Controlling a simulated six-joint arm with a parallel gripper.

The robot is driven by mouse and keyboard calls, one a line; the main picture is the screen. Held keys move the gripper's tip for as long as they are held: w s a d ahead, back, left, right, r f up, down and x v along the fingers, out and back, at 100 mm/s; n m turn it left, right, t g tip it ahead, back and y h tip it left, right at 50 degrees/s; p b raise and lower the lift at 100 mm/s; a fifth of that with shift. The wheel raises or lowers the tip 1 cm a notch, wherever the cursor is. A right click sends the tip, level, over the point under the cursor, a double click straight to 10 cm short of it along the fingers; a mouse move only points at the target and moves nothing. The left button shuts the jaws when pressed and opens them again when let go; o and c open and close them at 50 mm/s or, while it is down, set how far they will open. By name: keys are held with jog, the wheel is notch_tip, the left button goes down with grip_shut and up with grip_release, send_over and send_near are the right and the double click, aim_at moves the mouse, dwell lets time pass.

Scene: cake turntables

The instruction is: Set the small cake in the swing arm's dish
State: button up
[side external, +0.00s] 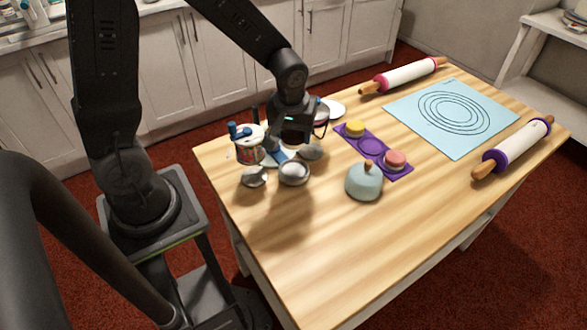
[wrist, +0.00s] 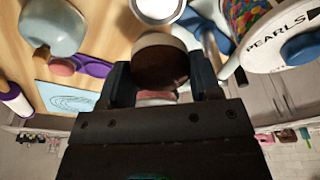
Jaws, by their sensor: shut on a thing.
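My gripper (side external: 291,118) is shut on a small dark brown cake (wrist: 160,62), which sits between the two fingers in the wrist view. In the side view the cake is a dark shape under the gripper, partly hidden. A round pale dish (side external: 294,172) stands just in front of and below the gripper, and a pale round rim (wrist: 158,8) shows at the top of the wrist view. A blue swing arm (side external: 277,155) lies close beneath the gripper, by the dish. The cake appears raised above the dish. The turntable's middle is largely hidden.
Grey dishes (side external: 254,177) and a pearls tin (side external: 247,150) crowd the gripper. A purple tray (side external: 372,146) holds a yellow cake (side external: 355,128) and a pink cake (side external: 395,159); its middle well is empty. A light-blue dome (side external: 364,183) stands nearby. The front table is clear.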

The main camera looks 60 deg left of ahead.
aim_at(292, 171)
notch_tip(292, 171, down, 10)
jog(key=shift+r, duration=0.1)
dwell(0.4)
jog(key=shift+f, duration=0.2)
jog(key=shift+s+f, duration=0.2)
jog(key=shift+f, duration=0.25)
jog(key=o, duration=0.7)
jog(key=shift+c, duration=0.2)
jog(key=shift+o, duration=1.1)
jog(key=shift+r, duration=0.2)
jog(key=r, duration=0.4)
jog(key=d+r, duration=0.1)
jog(key=r, duration=0.3)
jog(key=s+r, duration=0.1)
jog(key=r, duration=0.3)
jog(key=shift+s+d+r, duration=0.1)
jog(key=shift+d+r, duration=0.2)
jog(key=s+d+r+m+t+h, duration=0.1)
jog(key=s+d+r+m+t, duration=0.2)
jog(key=s+r+m, duration=0.6)
jog(key=s+r+t, duration=0.1)
jog(key=s+r, duration=0.2)
jog(key=r, duration=0.3)
jog(key=shift+h, duration=0.3)
